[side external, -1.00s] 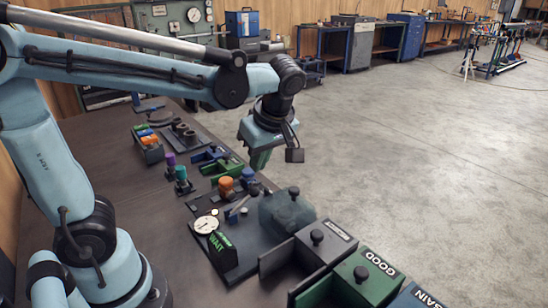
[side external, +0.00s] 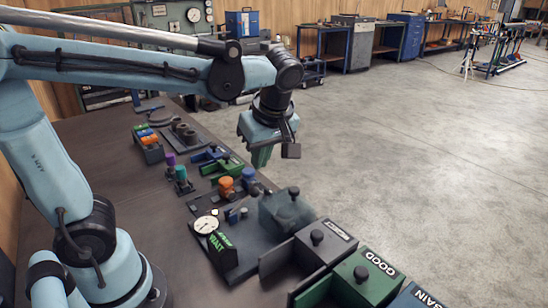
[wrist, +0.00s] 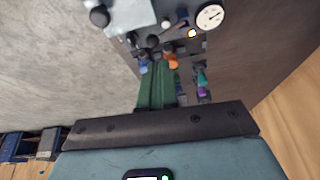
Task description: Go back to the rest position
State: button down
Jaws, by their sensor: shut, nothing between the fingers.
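My gripper (side external: 261,157) hangs over the far right edge of the dark bench, pointing down, with its green fingers together and nothing held. In the wrist view the two green fingers (wrist: 157,90) lie side by side, also empty. The orange-topped (side external: 225,186) and blue-topped (side external: 248,174) fixtures stand on the bench below and nearer the camera. The gripper is apart from them.
A dial gauge (side external: 206,224) stands by a green-lettered block. A grey lidded box (side external: 286,212) and a green box marked GOOD (side external: 362,275) line the right edge. A rack of coloured parts (side external: 149,145) stands farther back.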

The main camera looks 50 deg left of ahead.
jog(key=f+m+t+h, duration=0.1)
jog(key=m+t, duration=0.1)
jog(key=m, duration=0.3)
jog(key=s+d+f+m+t+h, duration=0.1)
jog(key=m+t, duration=0.1)
jog(key=m, duration=0.4)
jog(key=s+d+f+m+t+h, duration=0.1)
jog(key=m+t+h, duration=0.1)
jog(key=m, duration=0.4)
jog(key=shift+s+f+t, duration=0.1)
jog(key=shift+f+t, duration=0.3)
jog(key=shift+t, duration=0.1)
